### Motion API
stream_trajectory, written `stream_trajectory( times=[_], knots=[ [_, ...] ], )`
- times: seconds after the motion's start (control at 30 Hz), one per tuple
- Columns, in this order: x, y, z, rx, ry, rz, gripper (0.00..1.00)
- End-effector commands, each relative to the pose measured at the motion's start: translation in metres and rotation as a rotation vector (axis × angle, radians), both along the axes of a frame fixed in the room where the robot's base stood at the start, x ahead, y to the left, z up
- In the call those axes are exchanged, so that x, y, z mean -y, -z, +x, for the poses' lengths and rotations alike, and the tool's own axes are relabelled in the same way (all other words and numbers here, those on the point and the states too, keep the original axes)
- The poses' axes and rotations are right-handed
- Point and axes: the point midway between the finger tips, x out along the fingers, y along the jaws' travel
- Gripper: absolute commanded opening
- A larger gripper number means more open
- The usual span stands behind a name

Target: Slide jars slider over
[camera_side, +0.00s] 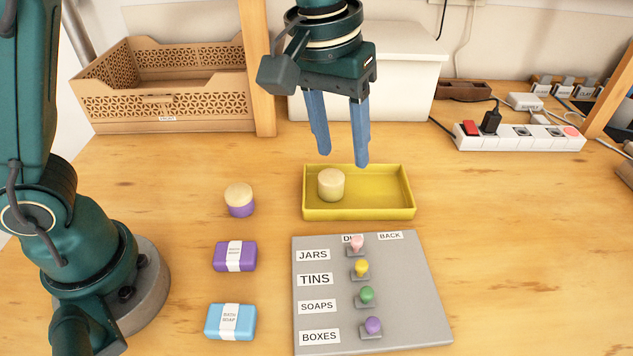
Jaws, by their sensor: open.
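The grey slider panel (425,300) lies on the table at the lower middle right, with rows labelled JARS, TINS, SOAPS and BOXES. The jars slider (357,243) has a pink knob in the top row, under the left header label, which it partly covers. Below it are the yellow tins knob (361,268), the green soaps knob (367,295) and the purple boxes knob (373,325). My gripper (342,159) is open, its two blue fingers pointing down, above the back of the yellow tray. It is empty and apart from the panel.
A yellow tray (390,213) behind the panel holds a cream-lidded jar (331,185). A purple jar (240,202), purple soap (235,256) and blue soap (231,322) stand left of the panel. A power strip (550,139) and wooden crate (170,111) sit farther back.

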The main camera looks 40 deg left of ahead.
Motion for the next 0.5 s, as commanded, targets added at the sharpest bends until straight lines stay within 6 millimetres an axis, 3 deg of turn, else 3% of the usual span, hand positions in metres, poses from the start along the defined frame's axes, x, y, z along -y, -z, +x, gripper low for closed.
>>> stream_trajectory(
  times=[0.2, 0.5],
  knots=[
    [0.037, 0.051, 0.003, -0.107, 0.081, 0.043, 0.52],
    [0.048, 0.086, -0.008, -0.166, 0.124, 0.073, 0.52]
  ],
)
